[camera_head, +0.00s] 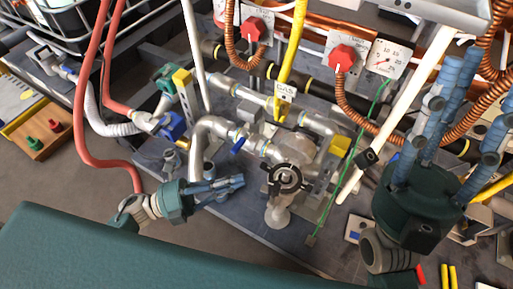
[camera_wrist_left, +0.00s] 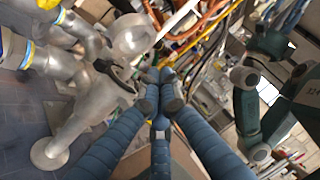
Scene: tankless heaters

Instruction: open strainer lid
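The strainer (camera_head: 280,205) is a grey metal body on the pipework near the middle of the head view. On top is a black round lid (camera_head: 285,179) with a spoked, handwheel-like shape; it looks seated. My left gripper (camera_head: 241,181) is just left of the lid, apart from it, with its blue fingers drawn together and nothing seen between them. My right gripper (camera_head: 468,92) is at the right with fingers spread upward, empty.
Two red-knobbed valves (camera_head: 254,27) (camera_head: 341,57) and a gauge (camera_head: 386,60) are on the back panel. Blue-handled valves (camera_head: 238,144) sit left of the strainer.

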